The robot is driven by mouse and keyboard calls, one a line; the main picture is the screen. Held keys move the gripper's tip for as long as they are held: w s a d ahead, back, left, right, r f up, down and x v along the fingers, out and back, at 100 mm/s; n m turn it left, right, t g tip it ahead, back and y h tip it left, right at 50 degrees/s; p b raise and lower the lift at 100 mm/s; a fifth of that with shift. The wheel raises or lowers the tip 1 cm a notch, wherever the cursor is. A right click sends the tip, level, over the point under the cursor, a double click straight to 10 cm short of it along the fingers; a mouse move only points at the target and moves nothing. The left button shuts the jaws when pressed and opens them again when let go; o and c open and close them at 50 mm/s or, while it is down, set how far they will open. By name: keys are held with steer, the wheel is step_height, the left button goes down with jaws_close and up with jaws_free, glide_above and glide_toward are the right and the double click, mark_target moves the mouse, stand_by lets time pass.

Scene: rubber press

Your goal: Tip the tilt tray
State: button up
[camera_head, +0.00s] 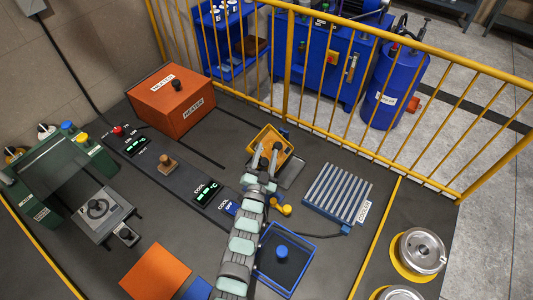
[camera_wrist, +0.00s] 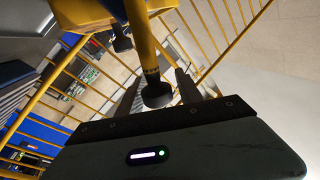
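The yellow tilt tray (camera_head: 258,133) stands near the railing, right of the orange heater box, and looks tilted. My gripper (camera_head: 269,155) is at its near side, with its two fingers pointing at the tray. In the wrist view, a yellow bar with a black end (camera_wrist: 155,92) reaches down between the fingers of my gripper (camera_wrist: 160,78). The fingers are apart, and I see no clear grip on the bar. A second black-ended yellow part (camera_wrist: 122,42) is at the upper left. My arm hides some of the tray's near side.
A ribbed grey rack (camera_head: 337,193) stands to the right, and a blue-rimmed tray (camera_head: 284,258) is close to my arm. The heater (camera_head: 172,100), control strip (camera_head: 180,177) and green press (camera_head: 55,170) lie to the left. The yellow railing (camera_head: 390,95) runs behind.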

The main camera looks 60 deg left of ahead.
steer(key=shift+o, duration=0.7)
steer(key=shift+r, duration=0.2)
step_height(320, 180, up, 20)
steer(key=shift+f, duration=0.15)
steer(key=shift+c, duration=0.4)
